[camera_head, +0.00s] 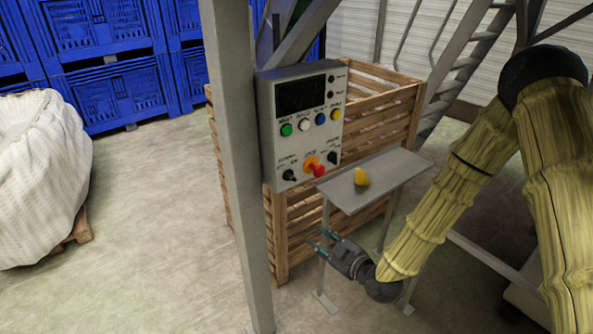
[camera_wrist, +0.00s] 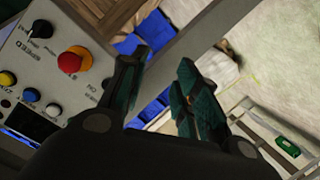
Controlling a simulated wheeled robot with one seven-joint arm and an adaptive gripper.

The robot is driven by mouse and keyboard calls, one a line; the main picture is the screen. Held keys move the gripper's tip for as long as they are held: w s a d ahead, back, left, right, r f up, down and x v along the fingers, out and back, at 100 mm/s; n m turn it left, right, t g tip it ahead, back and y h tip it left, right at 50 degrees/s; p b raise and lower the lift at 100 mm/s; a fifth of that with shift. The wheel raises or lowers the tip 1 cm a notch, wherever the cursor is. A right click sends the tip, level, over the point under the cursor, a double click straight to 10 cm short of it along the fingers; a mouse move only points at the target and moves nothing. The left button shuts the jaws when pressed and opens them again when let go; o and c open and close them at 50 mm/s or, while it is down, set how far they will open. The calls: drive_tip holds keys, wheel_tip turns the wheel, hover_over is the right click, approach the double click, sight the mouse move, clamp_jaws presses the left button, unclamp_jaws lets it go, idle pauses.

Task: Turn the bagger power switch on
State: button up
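The grey control panel (camera_head: 300,125) hangs by a post, with a dark screen and coloured buttons. A left black knob (camera_head: 289,175) and a right black knob (camera_head: 332,158) flank the red stop button (camera_head: 319,170); their labels are too small to read surely. My gripper (camera_head: 319,240) is open and empty, below the panel and apart from it. The wrist view shows the panel turned around, left of my gripper (camera_wrist: 163,80), with one black knob (camera_wrist: 40,28) and the red button (camera_wrist: 70,62). The other knob does not show there.
A small metal shelf (camera_head: 348,196) with a yellow object (camera_head: 361,177) stands right of the panel, above my gripper. A wooden crate (camera_head: 375,115) is behind the panel. A grey post (camera_head: 238,150) stands close on the left. The floor (camera_head: 150,240) further left is open.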

sight(293, 179)
drive_tip(key=w+a+r+n+t+y+p, duration=0.1)
drive_tip(key=w+r+n+t+y+p, duration=0.2)
drive_tip(key=r, duration=0.8)
drive_tip(key=shift+g+h, duration=0.4)
drive_tip(key=shift+g, duration=0.1)
drive_tip(key=p+x, duration=0.3)
drive_tip(key=x, duration=0.8)
drive_tip(key=shift+w+r, duration=0.1)
drive_tip(key=shift+w, duration=0.35)
drive_tip(key=shift+c, duration=0.3)
clamp_jaws()
